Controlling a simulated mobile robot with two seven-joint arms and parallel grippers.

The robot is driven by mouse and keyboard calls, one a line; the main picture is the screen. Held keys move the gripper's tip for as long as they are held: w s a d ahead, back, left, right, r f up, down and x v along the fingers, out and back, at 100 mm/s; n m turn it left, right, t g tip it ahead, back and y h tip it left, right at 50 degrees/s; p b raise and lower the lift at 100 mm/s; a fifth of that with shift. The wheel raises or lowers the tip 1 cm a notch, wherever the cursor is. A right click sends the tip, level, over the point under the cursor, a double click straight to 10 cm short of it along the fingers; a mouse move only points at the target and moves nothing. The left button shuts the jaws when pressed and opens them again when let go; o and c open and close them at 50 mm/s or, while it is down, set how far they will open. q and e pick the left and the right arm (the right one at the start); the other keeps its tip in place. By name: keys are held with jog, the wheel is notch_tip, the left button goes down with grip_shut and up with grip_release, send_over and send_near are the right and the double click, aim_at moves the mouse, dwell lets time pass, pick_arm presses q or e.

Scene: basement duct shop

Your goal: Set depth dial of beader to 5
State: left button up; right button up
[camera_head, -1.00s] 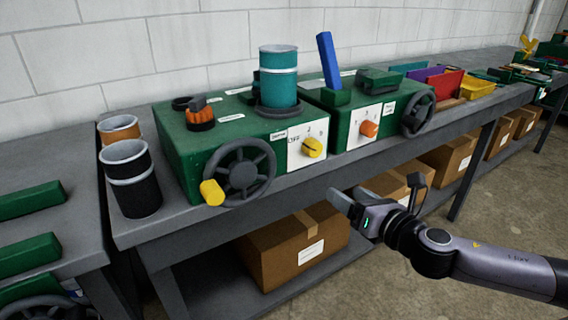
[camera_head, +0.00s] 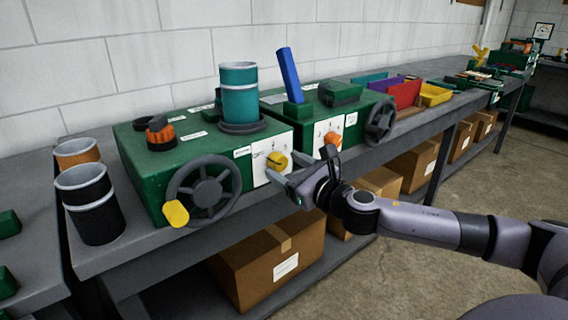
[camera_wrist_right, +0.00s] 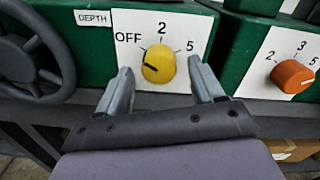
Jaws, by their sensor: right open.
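The beader is a green machine (camera_head: 150,178) on the bench, with a handwheel (camera_head: 208,187) on its front. Its yellow depth dial (camera_head: 277,161) sits on a white plate; in the right wrist view the dial (camera_wrist_right: 158,63) is under the marks OFF, 2 and 5, beside a DEPTH label (camera_wrist_right: 94,18). The dial's dark pointer line is on its left, OFF side. My right gripper (camera_head: 287,174) is open just in front of the dial; in the wrist view its fingers stand either side below the dial, apparently not touching it. My left gripper is not in view.
A second green machine with an orange dial (camera_wrist_right: 292,76) stands just right. The handwheel with its yellow handle (camera_head: 176,213) is left of the dial. Black and orange cans stand at the bench's left end. Cardboard boxes (camera_head: 270,262) are on the lower shelf.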

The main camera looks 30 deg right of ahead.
jog(key=shift+w, duration=0.55)
jog(key=shift+w+a, duration=0.1)
jog(key=shift+c, duration=0.3)
jog(key=c, duration=1)
